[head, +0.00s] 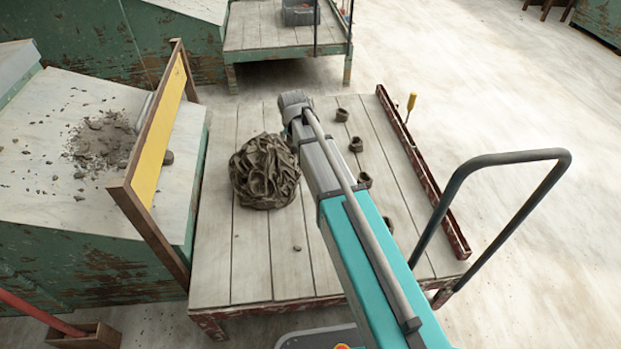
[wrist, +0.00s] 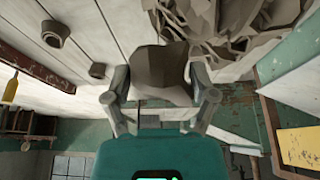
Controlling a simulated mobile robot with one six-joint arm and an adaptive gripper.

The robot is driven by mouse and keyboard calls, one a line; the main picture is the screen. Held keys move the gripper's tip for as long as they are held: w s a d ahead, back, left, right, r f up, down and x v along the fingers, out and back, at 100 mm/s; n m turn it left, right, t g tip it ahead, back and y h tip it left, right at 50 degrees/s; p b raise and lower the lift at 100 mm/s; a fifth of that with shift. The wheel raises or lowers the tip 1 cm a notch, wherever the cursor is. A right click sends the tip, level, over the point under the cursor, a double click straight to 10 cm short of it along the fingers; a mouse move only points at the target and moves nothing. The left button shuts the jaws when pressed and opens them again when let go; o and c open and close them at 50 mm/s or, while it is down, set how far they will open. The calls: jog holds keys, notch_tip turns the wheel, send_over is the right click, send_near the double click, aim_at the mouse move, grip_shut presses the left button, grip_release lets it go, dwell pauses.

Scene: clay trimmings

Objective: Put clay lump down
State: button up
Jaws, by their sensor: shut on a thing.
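In the wrist view my gripper (wrist: 160,78) is shut on a smooth grey-brown clay lump (wrist: 162,70), with one finger on each side of it. Just beyond the lump is a big crumpled heap of clay (wrist: 235,28). I cannot tell whether the held lump touches the heap or the boards. In the head view the heap (head: 264,172) sits on the grey plank table (head: 255,265), left of my arm. My gripper and the held lump are hidden behind my arm there.
Several small clay pieces (head: 356,145) lie right of my arm. A red-brown rail (head: 425,175) edges the table's right side, with a yellow-handled tool (head: 411,102) beyond it. A yellow board (head: 160,134) stands at the left, beside a bench (head: 45,150) with crumbs.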

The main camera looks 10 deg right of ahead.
jog(key=f+b, duration=0.2)
jog(key=f, duration=0.1)
jog(key=f+b, duration=0.2)
jog(key=shift+w+a, duration=0.25)
jog(key=shift+w, duration=0.15)
jog(key=w+d+f+b, duration=0.1)
jog(key=d+f+b, duration=0.1)
jog(key=d, duration=0.2)
jog(key=w+d+f+b, duration=0.1)
jog(key=d+f+b, duration=0.2)
jog(key=d, duration=0.1)
jog(key=d+f+b, duration=0.3)
jog(key=d, duration=0.1)
jog(key=shift+w+f, duration=0.25)
jog(key=shift+w, duration=0.15)
jog(key=shift+d+f+b, duration=0.3)
jog(key=shift+d+b, duration=0.15)
